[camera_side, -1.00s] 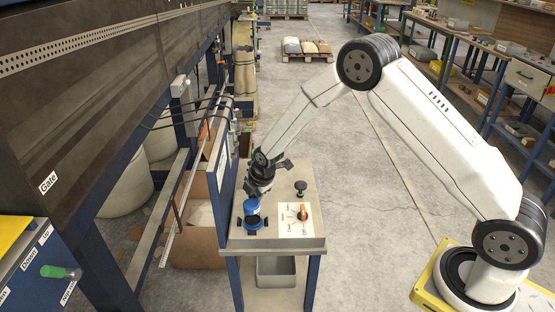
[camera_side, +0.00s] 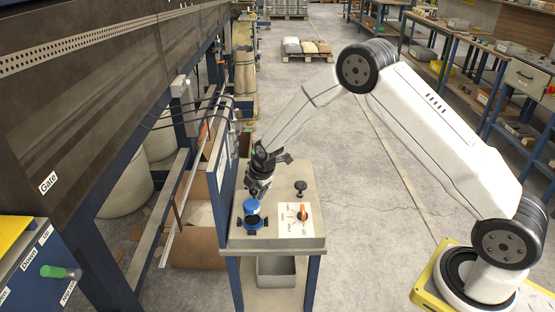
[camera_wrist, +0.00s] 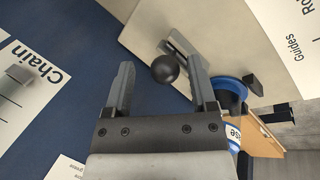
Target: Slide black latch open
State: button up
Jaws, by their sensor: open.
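In the wrist view, a round black knob (camera_wrist: 165,69), which looks like the black latch's handle, stands in front of a grey slotted plate (camera_wrist: 181,48) on a pale panel. My gripper (camera_wrist: 161,64) is open, with one grey finger on each side of the knob in the picture. I see gaps on both sides, and cannot tell how deep the knob sits between the fingers. In the side view my gripper (camera_side: 257,190) is low over the left part of the small bench, beside the blue panel. I cannot make out the latch there.
The bench (camera_side: 275,243) carries a blue round part (camera_side: 251,207), a black knob (camera_side: 301,186) and an orange-handled switch (camera_side: 303,213) on a white plate. The wrist view shows the blue part (camera_wrist: 228,92) close to the right finger. A white "Chain" label (camera_wrist: 30,80) is at left.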

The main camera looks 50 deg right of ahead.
jog(key=shift+r, duration=0.1)
jog(key=v, duration=0.7)
jog(key=shift+r, duration=0.3)
jog(key=shift+s, duration=0.25)
jog(key=s+r+m, duration=0.3)
jog(key=s+m, duration=0.6)
jog(key=s, duration=0.3)
jog(key=s+r+m+g, duration=0.1)
jog(key=s+r+m, duration=0.1)
jog(key=s+m, duration=0.7)
jog(key=s, duration=0.4)
jog(key=shift+a+r+g, duration=0.3)
jog(key=shift+a+r, duration=0.05)
jog(key=shift+r, duration=0.05)
